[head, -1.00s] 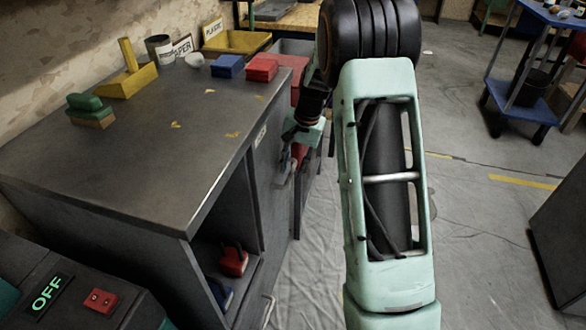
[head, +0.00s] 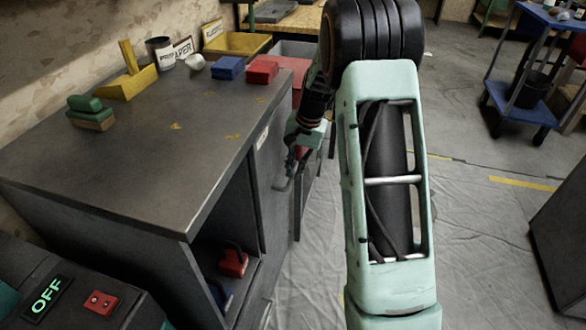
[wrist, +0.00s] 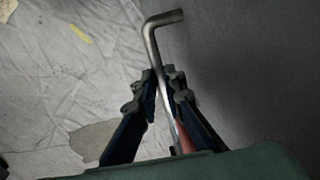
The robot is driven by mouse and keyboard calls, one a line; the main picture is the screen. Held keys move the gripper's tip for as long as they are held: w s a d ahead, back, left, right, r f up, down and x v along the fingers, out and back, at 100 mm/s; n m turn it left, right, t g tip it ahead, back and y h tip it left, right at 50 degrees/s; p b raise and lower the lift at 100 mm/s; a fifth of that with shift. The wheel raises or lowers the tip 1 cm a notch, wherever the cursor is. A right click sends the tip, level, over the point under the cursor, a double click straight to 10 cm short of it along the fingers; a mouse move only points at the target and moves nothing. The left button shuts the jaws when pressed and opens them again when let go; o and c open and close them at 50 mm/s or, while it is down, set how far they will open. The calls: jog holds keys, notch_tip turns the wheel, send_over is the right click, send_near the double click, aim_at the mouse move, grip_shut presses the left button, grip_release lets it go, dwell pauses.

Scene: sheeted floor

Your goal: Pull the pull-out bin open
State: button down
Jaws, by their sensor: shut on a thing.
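The pull-out bin's grey front (head: 268,165) is in the side of the dark grey cabinet, below the worktop's right edge. Its bent metal bar handle (head: 279,187) sticks out from the front, and in the wrist view the handle (wrist: 152,42) runs down between my fingers. My gripper (head: 291,168) is at the cabinet front; in the wrist view my gripper (wrist: 165,84) is shut on the handle bar, a finger on each side. I cannot see inside the bin.
The cabinet top (head: 160,140) holds several blocks and containers at its back. An open shelf with a red padlock-like object (head: 233,262) is nearer me. The sheeted floor (head: 310,270) in front of the cabinet is clear. A blue cart (head: 525,105) stands far right.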

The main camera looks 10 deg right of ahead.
jog(key=s+d+p, duration=0.1)
jog(key=s+d, duration=0.5)
jog(key=d, duration=0.4)
jog(key=s+d, duration=0.6)
jog(key=d, duration=0.5)
jog(key=s+d+p, duration=0.1)
jog(key=s+d, duration=0.5)
jog(key=d, duration=0.4)
jog(key=shift+s+d+p, duration=0.15)
jog(key=shift+d+p, duration=0.15)
jog(key=shift+d, duration=0.1)
jog(key=c, duration=2)
grip_release()
jog(key=shift+r, duration=0.15)
jog(key=v, duration=1.1)
jog(key=shift+r, duration=0.4)
